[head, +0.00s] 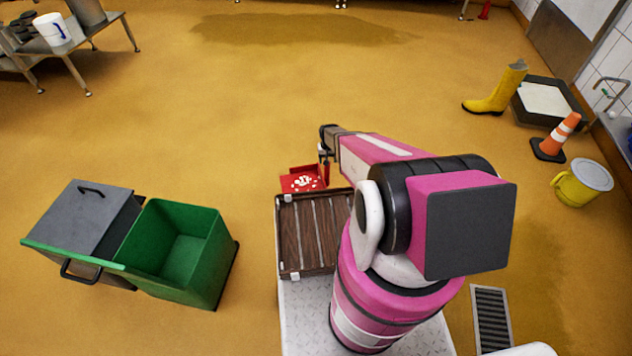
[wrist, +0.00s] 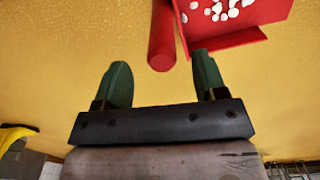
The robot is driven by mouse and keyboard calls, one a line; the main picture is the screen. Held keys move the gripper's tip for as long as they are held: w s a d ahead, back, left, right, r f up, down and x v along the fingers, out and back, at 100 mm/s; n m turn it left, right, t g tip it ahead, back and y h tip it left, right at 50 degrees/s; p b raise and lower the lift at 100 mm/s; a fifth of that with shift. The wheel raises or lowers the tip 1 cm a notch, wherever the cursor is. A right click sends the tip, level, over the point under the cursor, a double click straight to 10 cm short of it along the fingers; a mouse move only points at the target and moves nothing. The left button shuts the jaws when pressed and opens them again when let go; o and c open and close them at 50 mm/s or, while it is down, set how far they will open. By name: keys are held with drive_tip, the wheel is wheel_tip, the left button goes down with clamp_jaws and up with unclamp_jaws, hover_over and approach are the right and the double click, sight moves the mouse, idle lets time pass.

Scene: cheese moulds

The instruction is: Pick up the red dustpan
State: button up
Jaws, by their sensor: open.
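The red dustpan (head: 301,181) lies on the yellow floor just beyond my slatted deck in the head view, with several white bits in its pan. In the wrist view its pan (wrist: 250,37) is at the top right, cut off by the frame edge. Its red handle (wrist: 162,40) points toward my gripper (wrist: 160,85). My gripper is open, with two green fingers. The handle's end shows between the fingertips in the picture, with no contact visible. In the head view my gripper (head: 325,152) is beside the dustpan, its fingers partly hidden.
A green bin (head: 180,250) with a grey lid (head: 82,218) stands at left. A yellow boot (head: 497,90), an orange cone (head: 560,135) and a yellow bucket (head: 580,184) stand at right. A floor drain (head: 491,318) is at lower right. A wet patch darkens the far floor. The middle floor is clear.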

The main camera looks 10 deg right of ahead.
wheel_tip(320, 180, down, 6)
drive_tip(key=shift+r, duration=0.2)
drive_tip(key=c, duration=1.1)
drive_tip(key=shift+r, duration=0.1)
